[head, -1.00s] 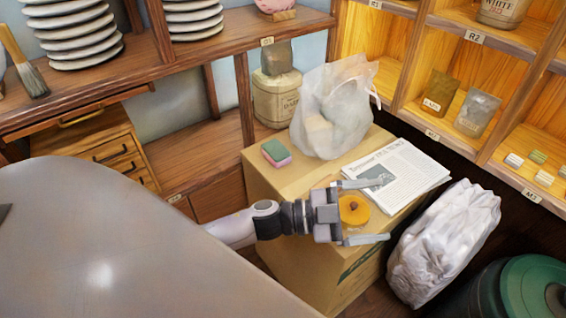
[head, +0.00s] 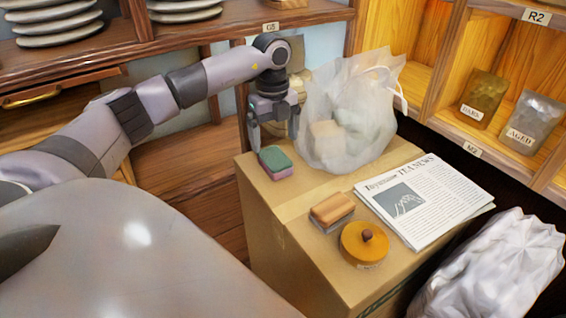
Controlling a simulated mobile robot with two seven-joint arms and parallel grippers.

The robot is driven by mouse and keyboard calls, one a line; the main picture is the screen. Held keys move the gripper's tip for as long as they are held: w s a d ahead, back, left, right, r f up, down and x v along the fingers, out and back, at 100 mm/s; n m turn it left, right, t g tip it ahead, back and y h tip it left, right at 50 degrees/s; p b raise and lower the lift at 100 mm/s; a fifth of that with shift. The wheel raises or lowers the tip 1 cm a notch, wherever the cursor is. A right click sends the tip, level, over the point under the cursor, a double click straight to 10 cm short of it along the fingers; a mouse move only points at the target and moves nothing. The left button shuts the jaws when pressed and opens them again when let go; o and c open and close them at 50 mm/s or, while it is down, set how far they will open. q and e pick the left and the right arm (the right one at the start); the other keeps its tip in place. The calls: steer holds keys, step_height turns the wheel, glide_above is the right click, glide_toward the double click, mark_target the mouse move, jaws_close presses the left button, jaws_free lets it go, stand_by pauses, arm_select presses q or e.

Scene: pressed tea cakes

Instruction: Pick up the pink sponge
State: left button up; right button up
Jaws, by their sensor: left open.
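The pink sponge (head: 277,171) has a green top layer over a pink one and lies flat near the back left edge of a cardboard box. My left gripper (head: 273,138) points down with its fingers apart, open and empty. In the picture it is just above and behind the sponge, one finger to each side; the exact height gap is hard to tell. No contact with the sponge is visible. My right gripper is not in view.
A translucent white bag (head: 350,115) stands close right of the sponge. An orange-brown block with a grey base (head: 332,210), a round yellow lid (head: 363,246) and newspapers (head: 425,203) lie on the cardboard box (head: 262,222). Shelves (head: 440,65) rise behind.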

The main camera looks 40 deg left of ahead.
mark_target(275, 157)
arm_select(q)
steer(key=shift+a+f, duration=0.25)
steer(key=shift+a, duration=0.1)
steer(key=shift+f, duration=0.4)
steer(key=f, duration=0.2)
steer(key=f+b, duration=0.1)
steer(key=f, duration=0.2)
steer(key=shift+s+d+f+b, duration=0.1)
steer(key=shift+d+f+b, duration=0.2)
steer(key=shift+b, duration=0.1)
steer(key=c, duration=1)
